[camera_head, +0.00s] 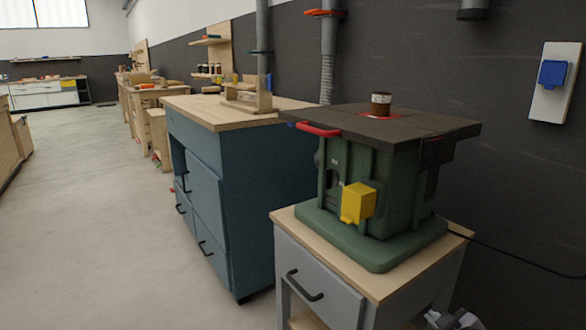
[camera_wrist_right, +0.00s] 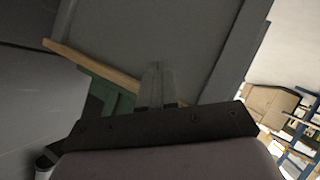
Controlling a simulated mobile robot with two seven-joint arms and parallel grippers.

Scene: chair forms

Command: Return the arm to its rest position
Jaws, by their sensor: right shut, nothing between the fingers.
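My right gripper (camera_head: 436,316) shows in part at the bottom right edge of the head view, low in front of the grey drawer cabinet (camera_head: 330,292). In the right wrist view its fingers (camera_wrist_right: 158,85) are together, with nothing between them. The rest of my right arm is mostly cut off by the frame. My left gripper is in neither view.
A green machine (camera_head: 385,185) with a dark flat top and a yellow box stands on the grey cabinet. A blue cabinet (camera_head: 235,185) with a wooden top stands behind it. The concrete floor (camera_head: 110,230) on the left is clear. A dark wall runs along the right.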

